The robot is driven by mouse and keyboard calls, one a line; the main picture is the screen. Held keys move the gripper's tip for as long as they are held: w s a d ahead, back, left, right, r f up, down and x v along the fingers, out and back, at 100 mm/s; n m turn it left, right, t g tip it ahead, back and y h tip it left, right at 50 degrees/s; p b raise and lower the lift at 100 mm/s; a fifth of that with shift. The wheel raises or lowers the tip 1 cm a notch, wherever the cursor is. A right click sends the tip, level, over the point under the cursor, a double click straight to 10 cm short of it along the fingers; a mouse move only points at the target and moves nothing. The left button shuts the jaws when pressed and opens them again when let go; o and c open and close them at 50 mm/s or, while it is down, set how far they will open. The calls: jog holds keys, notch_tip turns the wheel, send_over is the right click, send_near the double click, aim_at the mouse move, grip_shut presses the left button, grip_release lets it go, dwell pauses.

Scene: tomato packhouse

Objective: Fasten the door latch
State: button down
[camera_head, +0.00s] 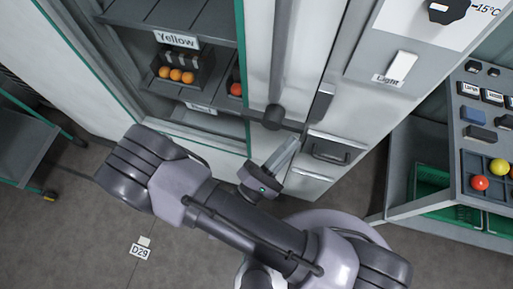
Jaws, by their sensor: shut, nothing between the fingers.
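The pale cabinet door (258,60) is at the upper middle, with a grey vertical bar ending in a dark round knob. A dark horizontal latch bar (293,124) runs right from this knob towards the cabinet's side panel. A dark bracket (323,101) and a dark recessed pull (328,151) sit on the panel just right of it. My gripper (291,143) is shut and empty, its tips just below the latch bar. I cannot tell whether they touch it. My arm hides the area below.
Shelves left of the door hold orange tomatoes (176,74) under a "Yellow" sign (176,39). A light switch (401,65) and dial (447,10) are on the upper right panel. A cart (25,140) is at left. Floor is open at lower left.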

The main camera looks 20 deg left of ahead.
jog(key=v, duration=1.5)
jog(key=shift+s+a+p, duration=0.2)
jog(key=shift+s+p, duration=0.1)
jog(key=shift+p, duration=0.05)
